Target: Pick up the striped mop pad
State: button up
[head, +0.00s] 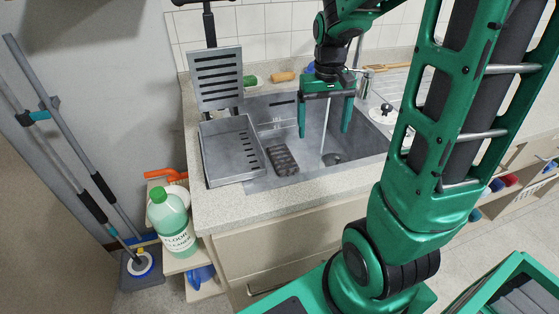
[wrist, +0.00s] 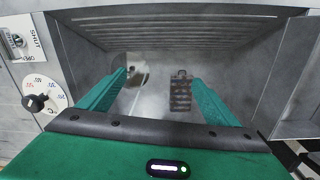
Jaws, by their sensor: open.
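The striped mop pad (head: 283,160) is a small dark pad with bands across it. It lies on the floor of the grey sink (head: 262,184), left of the drain in the head view. In the wrist view the pad (wrist: 181,95) shows between the fingers, close to the right finger, and beyond the tips. My gripper (head: 324,133) is open and empty, pointing down over the sink, above and to the right of the pad in the head view. In the wrist view my gripper (wrist: 160,76) has nothing between its fingertips.
A slotted grey tray (head: 228,148) stands at the sink's left end, with an upright slotted plate (head: 216,78) behind it. A thin pale stream (head: 323,128) falls near the drain (head: 332,158). A green floor cleaner bottle (head: 172,222) stands left of the counter. The wrist view shows a dial (wrist: 42,95).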

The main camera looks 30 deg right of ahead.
jog(key=w+a+f+n, duration=0.25)
jog(key=w+f, duration=0.75)
jog(key=w, duration=0.5)
send_over(282, 157)
jog(key=shift+m, duration=0.25)
notch_tip(282, 157, down, 6)
jog(key=shift+d+r, duration=0.1)
jog(key=shift+r, duration=0.1)
jog(key=shift+w+f, duration=0.1)
jog(key=shift+f, duration=2.65)
jog(key=shift+c, duration=0.3)
jog(key=c, duration=1.2)
